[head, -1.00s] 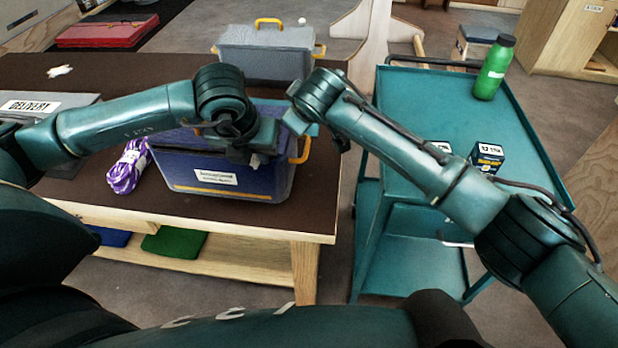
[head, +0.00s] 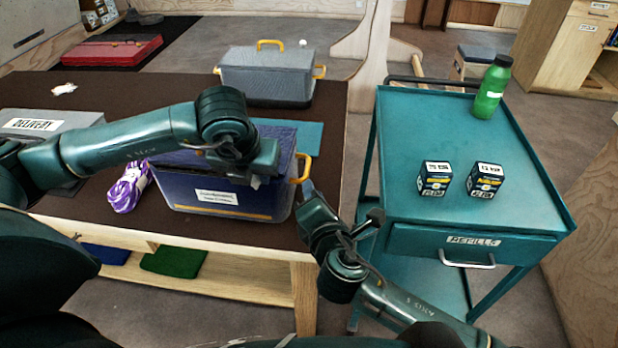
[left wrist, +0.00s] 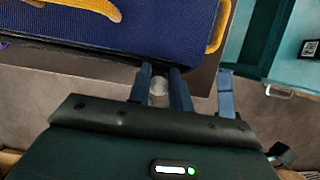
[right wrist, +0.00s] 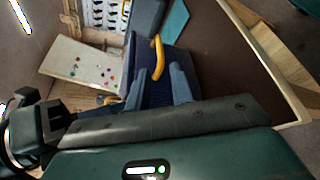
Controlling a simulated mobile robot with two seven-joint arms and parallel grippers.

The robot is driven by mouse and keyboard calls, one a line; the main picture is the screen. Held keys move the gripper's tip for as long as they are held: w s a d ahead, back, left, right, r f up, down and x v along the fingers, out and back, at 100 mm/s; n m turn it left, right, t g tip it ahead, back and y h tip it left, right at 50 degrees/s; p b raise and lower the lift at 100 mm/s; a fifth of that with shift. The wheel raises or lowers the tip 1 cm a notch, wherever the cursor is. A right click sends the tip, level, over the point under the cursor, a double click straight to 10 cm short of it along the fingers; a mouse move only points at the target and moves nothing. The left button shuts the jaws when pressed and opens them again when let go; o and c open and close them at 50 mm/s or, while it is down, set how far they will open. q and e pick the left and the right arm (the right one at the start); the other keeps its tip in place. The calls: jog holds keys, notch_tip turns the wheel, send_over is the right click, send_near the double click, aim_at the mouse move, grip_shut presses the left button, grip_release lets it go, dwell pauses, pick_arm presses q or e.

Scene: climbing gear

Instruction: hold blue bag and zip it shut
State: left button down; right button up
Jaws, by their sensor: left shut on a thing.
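The blue bag (head: 180,191) stands on the dark table, with a white label and a yellow stripe on its front and a yellow handle (head: 304,168) at its right end. My left gripper (head: 258,178) is at the bag's upper front edge, shut on the bag. In the left wrist view a small pale round piece shows between its fingers (left wrist: 160,82). My right gripper (head: 306,190) is just off the bag's right end, below the handle. In the right wrist view its fingers (right wrist: 157,88) are apart, with the yellow handle beyond them. My left arm hides much of the bag's top and the zip.
A grey bag (head: 268,75) stands behind on the table (head: 60,77). Purple rope (head: 128,190) lies left of the blue bag, near a grey DELIVERY box (head: 85,120). A teal cart (head: 420,110) at right carries two small boxes and a green bottle (head: 492,88).

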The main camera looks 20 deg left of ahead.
aim_at(306, 170)
jog(key=x, duration=0.9)
grip_shut()
dwell(0.4)
